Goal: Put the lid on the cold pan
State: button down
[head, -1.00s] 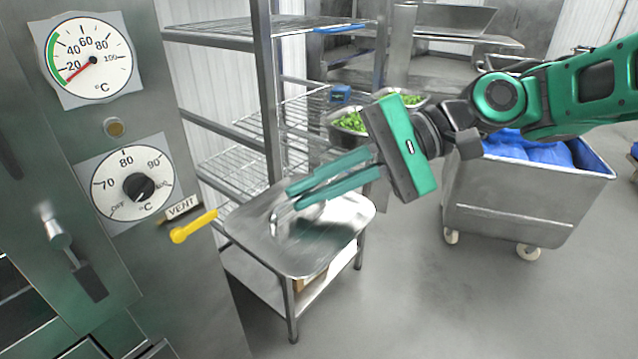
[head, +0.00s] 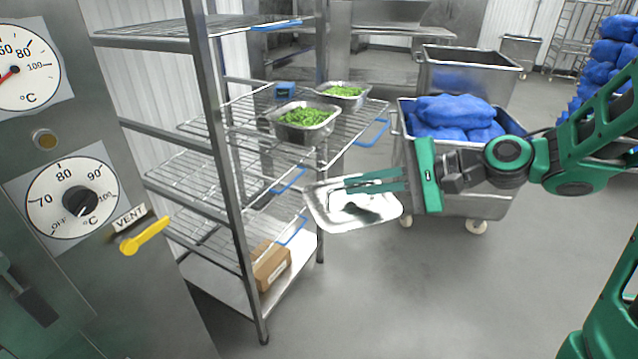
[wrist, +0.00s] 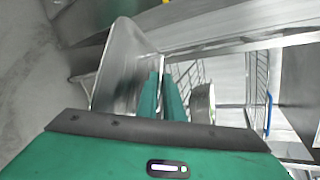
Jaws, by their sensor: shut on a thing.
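My gripper (head: 350,184) is shut on a flat steel lid (head: 330,214) with rounded corners. The lid hangs in the air to the right of the rack, below and right of the pans. In the wrist view the lid (wrist: 123,72) stands left of the green fingers (wrist: 160,90). Two steel pans with green food stand on the rack's upper-middle shelf: a nearer pan (head: 306,133) and a farther pan (head: 352,103). Both are open on top. I cannot tell by sight which is the cold one.
The wire rack (head: 228,190) has several shelves and upright posts close to the lid. A steel bin (head: 460,203) with blue bags stands behind my gripper. At the left is a cabinet with dials and a yellow vent lever (head: 145,235). The floor ahead is clear.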

jog(key=w+d+f+m+t+h, duration=0.4)
jog(key=w+d+f+m, duration=0.1)
jog(key=w+d, duration=0.4)
jog(key=w+d+f+m+t+h, duration=0.3)
jog(key=w+d+f+m+h, duration=0.1)
jog(key=w+d+f, duration=0.3)
jog(key=w+d+m, duration=0.1)
jog(key=w+d, duration=0.1)
jog(key=d, duration=0.1)
jog(key=shift+w+d+f+t, duration=0.15)
jog(key=shift+d+f+t, duration=0.15)
jog(key=shift+f+t, duration=0.1)
